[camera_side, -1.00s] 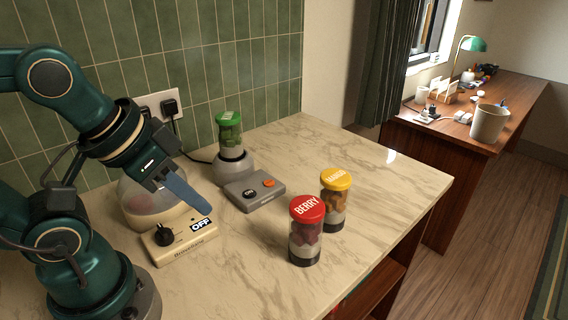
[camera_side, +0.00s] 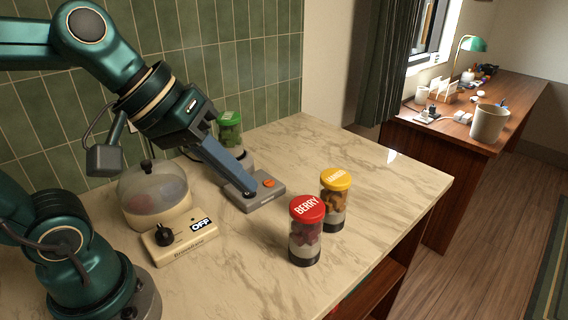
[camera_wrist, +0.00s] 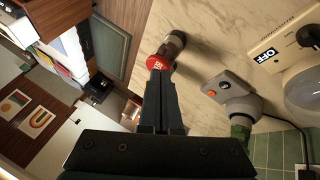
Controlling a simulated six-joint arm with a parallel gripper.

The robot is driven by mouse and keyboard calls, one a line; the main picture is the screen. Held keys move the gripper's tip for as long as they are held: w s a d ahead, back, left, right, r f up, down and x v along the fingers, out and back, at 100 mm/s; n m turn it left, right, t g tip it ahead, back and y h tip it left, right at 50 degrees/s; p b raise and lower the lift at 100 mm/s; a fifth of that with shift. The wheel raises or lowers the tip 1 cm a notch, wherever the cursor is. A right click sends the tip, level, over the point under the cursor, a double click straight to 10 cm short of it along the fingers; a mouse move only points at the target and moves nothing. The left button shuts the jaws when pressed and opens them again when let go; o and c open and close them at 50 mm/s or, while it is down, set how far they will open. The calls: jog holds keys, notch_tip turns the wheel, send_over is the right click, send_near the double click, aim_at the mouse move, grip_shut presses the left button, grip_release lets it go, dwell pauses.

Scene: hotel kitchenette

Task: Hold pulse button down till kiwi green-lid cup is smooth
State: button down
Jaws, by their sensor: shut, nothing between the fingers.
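The green-lid cup (camera_side: 230,132) stands lid-up on the blender base, partly hidden behind my gripper; its green part shows in the wrist view (camera_wrist: 240,134). The grey control box (camera_side: 270,195) in front has an orange button (camera_side: 269,183) and a dark round button (camera_wrist: 224,85). My gripper (camera_side: 247,190) is shut and empty, angled down. Its tips overlap the dark button in the side view. In the wrist view the button shows clear to the right of the tips, so I cannot confirm contact.
The red-lid berry cup (camera_side: 306,235) and yellow-lid cup (camera_side: 334,203) stand right of the control box. A cream appliance with a clear dome (camera_side: 150,190), a dial and an OFF label (camera_side: 201,225) sits left. The counter's right part is clear.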

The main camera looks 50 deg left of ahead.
jog(key=w+r+n+h, duration=0.1)
jog(key=w+n, duration=0.3)
jog(key=w, duration=0.1)
jog(key=n+t, duration=0.2)
jog(key=n, duration=1.2)
send_over(264, 184)
notch_tip(264, 184, down, 8)
jog(key=shift+a+r, duration=0.15)
jog(key=shift+r, duration=0.1)
jog(key=shift+w, duration=0.1)
jog(key=shift+f, duration=4.4)
jog(key=shift+f, duration=0.4)
